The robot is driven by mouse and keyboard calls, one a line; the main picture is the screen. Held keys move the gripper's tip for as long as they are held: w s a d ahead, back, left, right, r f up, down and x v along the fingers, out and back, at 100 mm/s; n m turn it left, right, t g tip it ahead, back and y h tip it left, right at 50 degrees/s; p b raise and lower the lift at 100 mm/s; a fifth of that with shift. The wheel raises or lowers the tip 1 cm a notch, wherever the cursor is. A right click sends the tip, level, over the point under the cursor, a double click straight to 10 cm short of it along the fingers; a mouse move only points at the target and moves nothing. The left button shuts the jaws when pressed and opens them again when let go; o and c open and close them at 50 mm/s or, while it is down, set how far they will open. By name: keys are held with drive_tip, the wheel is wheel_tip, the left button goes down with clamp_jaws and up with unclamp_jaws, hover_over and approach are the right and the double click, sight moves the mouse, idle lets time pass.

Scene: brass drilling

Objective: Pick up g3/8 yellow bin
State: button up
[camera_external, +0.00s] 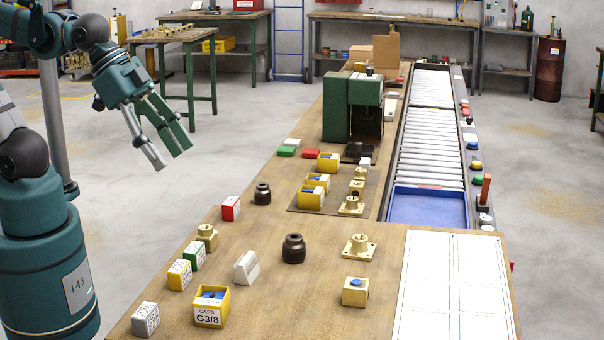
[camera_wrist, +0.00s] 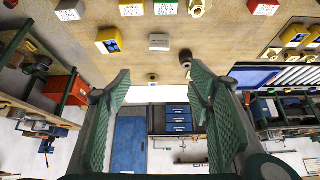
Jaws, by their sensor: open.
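The yellow bin labelled CAPS G3/8 (camera_external: 208,317) stands upright on the near left part of the wooden table, with blue caps inside. In the wrist view the yellow bin (camera_wrist: 103,35) shows at the upper left, beyond my fingertips. My gripper (camera_external: 168,157) is high in the air to the left of the table, its fingers apart and pointing down and to the right. It is empty and well away from the bin. Both green fingers also frame the wrist view, with my gripper (camera_wrist: 160,80) wide open.
A pale grey wedge (camera_external: 246,267) stands right of the bin; yellow (camera_external: 179,275), green (camera_external: 194,255) and grey (camera_external: 145,319) blocks stand left of it. Black fittings (camera_external: 293,248) and brass parts (camera_external: 358,248) stand farther off. White sheets (camera_external: 453,280) cover the near right corner.

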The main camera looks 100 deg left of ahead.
drive_tip(key=w+m, duration=0.1)
drive_tip(key=m+g+h+p, duration=0.4)
drive_tip(key=m+g, duration=0.2)
drive_tip(key=m, duration=0.9)
approach(212, 306)
drive_tip(key=shift+s+a+f, duration=0.3)
drive_tip(key=shift+a+f, duration=0.25)
drive_tip(key=shift+f, duration=0.1)
drive_tip(key=shift+s+a+f, duration=0.3)
drive_tip(key=shift+a+f, duration=0.25)
drive_tip(key=shift+f, duration=0.1)
drive_tip(key=shift+b+x, duration=0.35)
drive_tip(key=shift+x, duration=0.95)
drive_tip(key=shift+f, duration=0.1)
drive_tip(key=shift+x, duration=2.5)
drive_tip(key=shift+c, duration=0.6)
